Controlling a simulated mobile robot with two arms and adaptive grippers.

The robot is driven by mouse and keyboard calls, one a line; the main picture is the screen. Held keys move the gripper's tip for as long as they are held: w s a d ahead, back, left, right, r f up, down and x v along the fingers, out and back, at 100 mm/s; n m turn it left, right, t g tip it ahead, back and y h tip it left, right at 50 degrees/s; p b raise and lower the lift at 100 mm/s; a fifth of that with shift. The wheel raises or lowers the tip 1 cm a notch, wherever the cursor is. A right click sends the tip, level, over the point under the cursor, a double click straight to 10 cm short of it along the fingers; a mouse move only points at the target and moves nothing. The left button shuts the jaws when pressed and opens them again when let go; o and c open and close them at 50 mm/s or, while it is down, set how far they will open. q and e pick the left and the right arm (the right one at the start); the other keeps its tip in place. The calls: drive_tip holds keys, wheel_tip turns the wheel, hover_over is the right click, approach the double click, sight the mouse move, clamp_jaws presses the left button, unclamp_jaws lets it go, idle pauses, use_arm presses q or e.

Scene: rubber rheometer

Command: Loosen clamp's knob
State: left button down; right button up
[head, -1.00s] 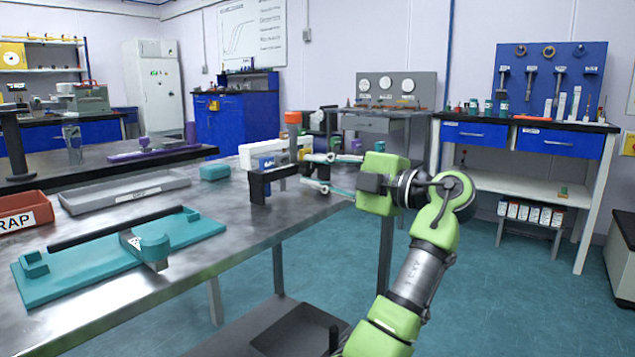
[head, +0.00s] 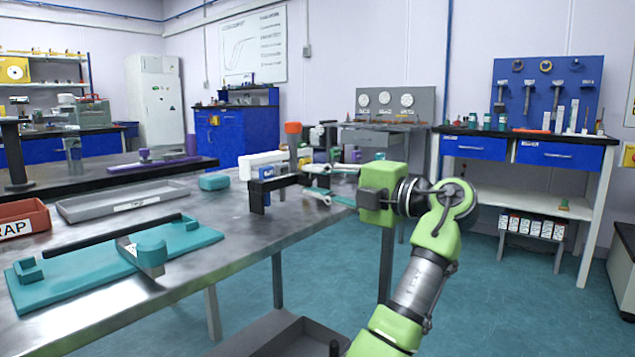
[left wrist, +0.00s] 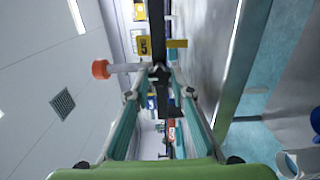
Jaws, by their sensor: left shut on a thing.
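The black clamp (head: 258,196) stands at the far right edge of the steel bench in the head view. In the left wrist view its dark bar (left wrist: 158,38) runs in from the top, with a dark star-shaped knob (left wrist: 159,74) at the middle. My left gripper (head: 312,183) reaches in from the right of the clamp, its teal fingers either side of the knob; it also shows in the left wrist view (left wrist: 159,88). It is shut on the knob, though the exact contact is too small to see. My right gripper is not in view.
A post with an orange top (head: 293,128) and a white cylinder (head: 262,158) stand close behind the clamp. A teal fixture (head: 100,268), a grey tray (head: 125,200) and a red bin (head: 22,218) occupy the bench's left.

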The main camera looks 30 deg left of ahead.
use_arm(q)
drive_tip(key=c, duration=1.8)
unclamp_jaws()
drive_tip(key=shift+o, duration=0.2)
drive_tip(key=shift+d, duration=0.1)
drive_tip(key=d, duration=1.2)
drive_tip(key=shift+s, duration=0.45)
drive_tip(key=shift+a, duration=0.1)
